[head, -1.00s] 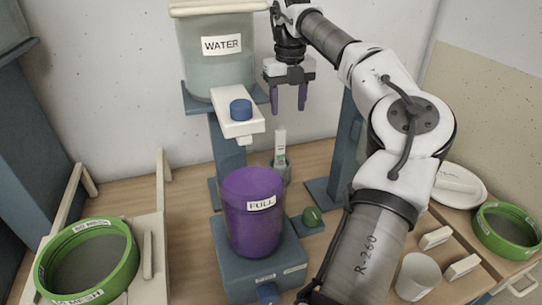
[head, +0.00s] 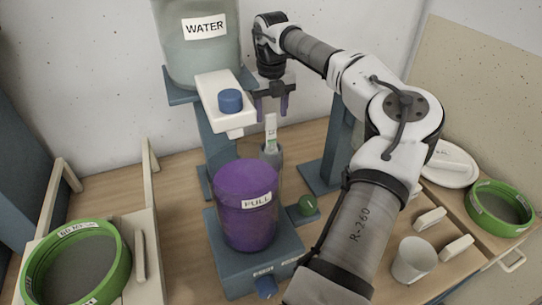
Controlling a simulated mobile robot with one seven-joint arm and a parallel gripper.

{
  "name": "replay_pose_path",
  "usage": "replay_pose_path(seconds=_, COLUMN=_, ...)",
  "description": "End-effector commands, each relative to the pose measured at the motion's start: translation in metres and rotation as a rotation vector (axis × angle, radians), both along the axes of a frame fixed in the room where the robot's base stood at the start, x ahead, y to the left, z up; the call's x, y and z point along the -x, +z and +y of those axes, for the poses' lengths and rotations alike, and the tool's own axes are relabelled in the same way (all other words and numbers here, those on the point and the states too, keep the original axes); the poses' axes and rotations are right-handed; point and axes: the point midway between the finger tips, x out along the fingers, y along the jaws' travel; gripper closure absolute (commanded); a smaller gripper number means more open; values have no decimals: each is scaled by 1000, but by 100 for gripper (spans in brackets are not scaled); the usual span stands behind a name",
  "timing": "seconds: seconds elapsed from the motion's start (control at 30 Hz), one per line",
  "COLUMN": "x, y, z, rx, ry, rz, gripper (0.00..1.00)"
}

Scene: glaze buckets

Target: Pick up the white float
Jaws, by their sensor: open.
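The white float (head: 270,131) is a slim, pale upright stem with a small green mark. It stands in a small clear grey jar (head: 271,155) behind the purple bucket, and its lower part is hidden in the jar. My gripper (head: 271,115) is open with its purple fingers pointing down. In the picture its fingertips are close to the top of the float, one on each side. I cannot tell whether the fingers are level with it in depth, and nothing is held.
A purple bucket labelled FULL (head: 245,225) stands on a blue-grey base in front of the jar. The WATER tank (head: 198,55) with its white spout block (head: 225,102) is close on the left.

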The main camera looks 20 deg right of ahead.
Motion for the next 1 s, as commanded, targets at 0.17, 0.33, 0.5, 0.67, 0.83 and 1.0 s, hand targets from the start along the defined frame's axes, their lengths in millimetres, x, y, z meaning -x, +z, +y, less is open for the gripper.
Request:
replay_pose_path(seconds=0.17, x=1, y=-25, z=0, rx=-2, ry=1, rz=3, gripper=47)
replay_pose_path(seconds=0.33, x=1, y=-51, z=0, rx=-1, ry=1, rz=2, gripper=47)
replay_pose_path(seconds=0.5, x=0, y=-60, z=1, rx=-1, ry=1, rz=0, gripper=47)
replay_pose_path(seconds=0.67, x=0, y=-60, z=0, rx=0, ry=1, rz=0, gripper=47)
replay_pose_path(seconds=0.83, x=0, y=-60, z=0, rx=0, ry=1, rz=0, gripper=67)
replay_pose_path(seconds=1.0, x=0, y=-60, z=0, rx=0, ry=1, rz=0, gripper=89)
